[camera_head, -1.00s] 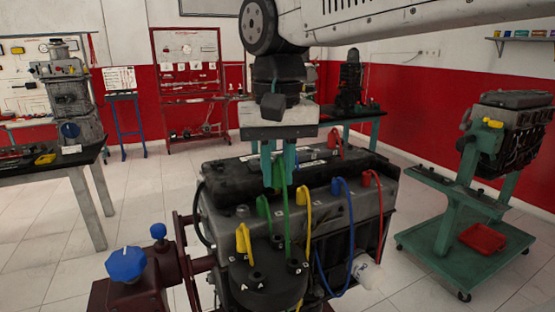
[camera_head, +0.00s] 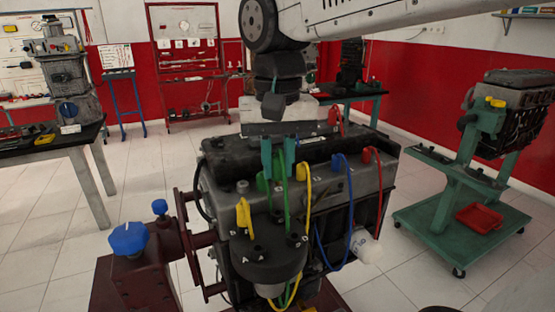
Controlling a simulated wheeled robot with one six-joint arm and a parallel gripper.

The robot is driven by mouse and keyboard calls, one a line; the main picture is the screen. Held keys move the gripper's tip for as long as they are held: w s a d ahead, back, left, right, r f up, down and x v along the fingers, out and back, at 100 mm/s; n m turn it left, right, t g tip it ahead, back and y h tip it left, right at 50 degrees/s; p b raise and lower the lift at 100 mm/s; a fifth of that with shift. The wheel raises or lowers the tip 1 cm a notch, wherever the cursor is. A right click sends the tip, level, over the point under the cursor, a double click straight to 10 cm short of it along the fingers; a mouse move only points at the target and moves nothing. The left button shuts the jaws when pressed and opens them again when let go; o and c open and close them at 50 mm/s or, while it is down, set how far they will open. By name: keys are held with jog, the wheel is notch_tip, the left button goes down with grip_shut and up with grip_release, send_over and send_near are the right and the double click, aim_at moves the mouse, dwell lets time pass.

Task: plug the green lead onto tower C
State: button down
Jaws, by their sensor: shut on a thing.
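My gripper (camera_head: 279,160), with teal fingers, is shut on one end of the green lead (camera_head: 285,210). It is above the engine's near end, behind and above the cap in the picture. The green cable hangs down from the fingers past the cap. The dark round distributor cap (camera_head: 268,264) carries several short towers with small white letters, A and B among them. I cannot clearly make out the letter C. The held end is mostly hidden by the fingers.
Yellow (camera_head: 305,170), blue (camera_head: 337,187) and red (camera_head: 367,156) boots stand along the engine (camera_head: 330,205), their cables looping down. A blue knob (camera_head: 129,238) is on the stand at left.

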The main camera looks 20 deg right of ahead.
aim_at(278, 183)
jog(key=shift+f, duration=0.2)
jog(key=shift+f, duration=2.55)
jog(key=shift+f, duration=0.9)
dwell(0.4)
jog(key=c, duration=1.2)
grip_release()
